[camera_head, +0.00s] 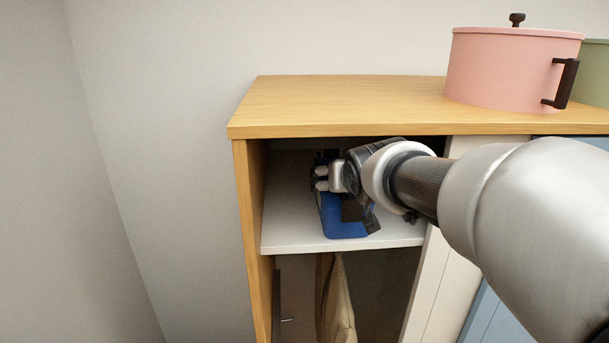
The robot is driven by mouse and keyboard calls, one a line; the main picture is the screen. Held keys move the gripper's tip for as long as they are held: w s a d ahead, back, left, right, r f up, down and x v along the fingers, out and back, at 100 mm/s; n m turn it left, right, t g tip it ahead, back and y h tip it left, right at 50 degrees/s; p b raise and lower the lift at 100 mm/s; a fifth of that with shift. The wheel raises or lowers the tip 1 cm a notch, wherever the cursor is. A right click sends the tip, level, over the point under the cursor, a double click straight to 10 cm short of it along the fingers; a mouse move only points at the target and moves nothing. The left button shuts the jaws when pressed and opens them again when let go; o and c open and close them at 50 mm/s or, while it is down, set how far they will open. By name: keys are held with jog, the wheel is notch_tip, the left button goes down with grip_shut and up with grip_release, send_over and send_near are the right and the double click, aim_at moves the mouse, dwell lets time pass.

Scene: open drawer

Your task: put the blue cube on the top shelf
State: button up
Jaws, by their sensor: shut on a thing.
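The blue cube (338,222) is in the upper compartment of the wooden cabinet, over the white top shelf (285,220) close to its front edge. My gripper (356,212) reaches into this compartment from the right and is shut on the blue cube. Its dark fingers hide part of the cube's right side and top. I cannot tell whether the cube's underside touches the shelf or is slightly above it.
The cabinet's wooden top (340,105) lies just above my gripper. A pink pot (505,70) and a green pot (594,75) stand on it. The left side panel (250,200) bounds the compartment. A beige bag-like item (338,305) is in the compartment below.

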jog(key=shift+s, duration=0.1)
jog(key=o, duration=1.4)
jog(key=shift+w+f, duration=0.25)
jog(key=shift+w, duration=0.05)
jog(key=shift+o, duration=0.7)
jog(key=shift+w+f, duration=0.1)
jog(key=shift+w, duration=0.25)
jog(key=shift+o, duration=1.5)
jog(key=shift+s+r, duration=0.2)
jog(key=shift+s, duration=0.2)
jog(key=shift+w+f, duration=0.1)
jog(key=shift+w, duration=0.2)
jog(key=shift+s+r, duration=0.15)
jog(key=shift+r, duration=0.2)
jog(key=v, duration=0.7)
jog(key=shift+s+f+b, duration=0.15)
jog(key=shift+s+b, duration=0.1)
jog(key=shift+b, duration=0.1)
jog(key=s+f+g, duration=0.2)
jog(key=s+f, duration=0.4)
jog(key=s, duration=0.4)
jog(key=s+d+f+g, duration=0.1)
jog(key=s+f+g, duration=0.2)
jog(key=s+f, duration=0.3)
jog(key=s+f+g, duration=0.2)
jog(key=s+f, duration=0.5)
jog(key=s, duration=0.6)
jog(key=shift+s+d+g, duration=0.3)
jog(key=shift+s, duration=0.05)
